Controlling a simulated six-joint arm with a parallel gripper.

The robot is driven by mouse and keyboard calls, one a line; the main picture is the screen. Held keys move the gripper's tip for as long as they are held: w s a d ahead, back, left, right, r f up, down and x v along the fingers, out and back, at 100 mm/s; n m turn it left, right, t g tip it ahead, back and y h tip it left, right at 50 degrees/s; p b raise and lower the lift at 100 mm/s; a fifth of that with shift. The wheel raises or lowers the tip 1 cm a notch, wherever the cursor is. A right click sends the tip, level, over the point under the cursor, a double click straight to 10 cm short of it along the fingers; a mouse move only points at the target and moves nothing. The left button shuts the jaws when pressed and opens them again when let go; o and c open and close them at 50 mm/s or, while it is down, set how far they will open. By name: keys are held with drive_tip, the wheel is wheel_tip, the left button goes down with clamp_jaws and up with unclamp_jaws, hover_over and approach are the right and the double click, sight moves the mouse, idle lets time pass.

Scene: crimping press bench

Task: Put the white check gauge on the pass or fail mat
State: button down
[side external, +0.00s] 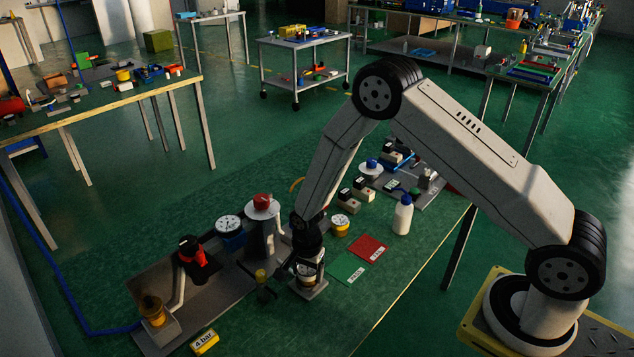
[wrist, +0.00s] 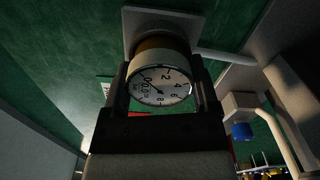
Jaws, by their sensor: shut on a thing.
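The white check gauge (wrist: 160,84) has a round white dial with black numbers and a needle, and a brown-gold band behind it. My gripper (wrist: 162,90) is shut on it, one finger on each side. In the side external view my gripper (side external: 308,262) points down beside the press, with the gauge (side external: 306,280) between its fingers over a small grey square base (side external: 312,291). I cannot tell whether the gauge still touches that base. The mat lies just right of it, with a green PASS part (side external: 346,269) and a red FAIL part (side external: 369,247).
The press (side external: 262,225) with a red top stands left of my gripper. Another dial gauge on a blue body (side external: 230,228) and one on a yellow body (side external: 340,224) stand nearby. A white bottle (side external: 403,214) stands beyond the mat.

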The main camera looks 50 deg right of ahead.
drive_tip(key=shift+r, duration=0.15)
drive_tip(key=shift+r, duration=0.8)
drive_tip(key=s+r, duration=1.1)
drive_tip(key=s, duration=0.3)
drive_tip(key=shift+d, duration=0.4)
drive_tip(key=shift+d, duration=0.1)
drive_tip(key=s+d+f, duration=0.1)
drive_tip(key=s+d, duration=0.1)
drive_tip(key=d, duration=1.3)
drive_tip(key=shift+s, duration=0.3)
drive_tip(key=shift+f, duration=0.1)
